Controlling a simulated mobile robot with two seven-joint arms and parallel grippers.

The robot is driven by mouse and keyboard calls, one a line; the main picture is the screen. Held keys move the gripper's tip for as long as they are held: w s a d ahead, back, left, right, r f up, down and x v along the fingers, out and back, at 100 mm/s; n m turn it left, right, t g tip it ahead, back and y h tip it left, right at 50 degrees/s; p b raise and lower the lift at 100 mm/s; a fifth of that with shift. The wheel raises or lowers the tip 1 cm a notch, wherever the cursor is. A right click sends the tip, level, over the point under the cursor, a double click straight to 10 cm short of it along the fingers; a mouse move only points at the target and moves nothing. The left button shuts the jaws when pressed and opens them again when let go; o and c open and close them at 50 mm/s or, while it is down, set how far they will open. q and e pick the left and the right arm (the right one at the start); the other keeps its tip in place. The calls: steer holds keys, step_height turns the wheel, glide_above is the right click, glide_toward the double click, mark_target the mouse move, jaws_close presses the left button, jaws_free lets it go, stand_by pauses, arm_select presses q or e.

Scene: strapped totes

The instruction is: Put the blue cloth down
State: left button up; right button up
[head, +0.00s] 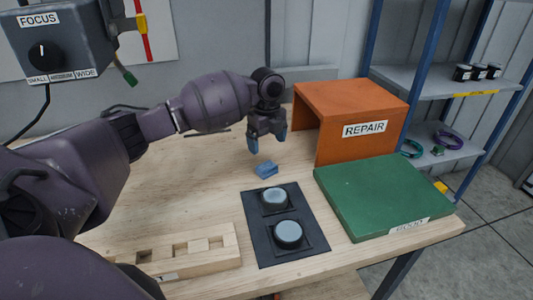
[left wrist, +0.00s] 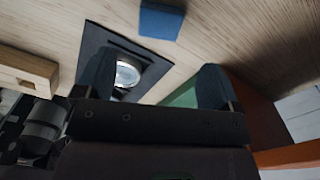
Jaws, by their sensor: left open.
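The blue cloth (head: 266,169) lies as a small folded block on the wooden table, just beyond the black tray. It also shows in the left wrist view (left wrist: 160,20), at the top edge. My left gripper (head: 268,142) is open and empty above the table, a little behind the cloth and apart from it. Its two fingers (left wrist: 155,85) show spread apart in the left wrist view, with nothing between them. My right gripper is not in either view.
A black tray (head: 263,248) holds two round pale discs. An orange REPAIR box (head: 345,98) and a green board (head: 372,195) stand to the right. A slotted wooden block (head: 210,262) lies at the front left. Bare tabletop surrounds the cloth's left side.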

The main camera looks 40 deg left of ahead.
arm_select(q)
step_height(320, 180, up, 2)
steer(key=shift+r, duration=0.2)
stand_by(0.3)
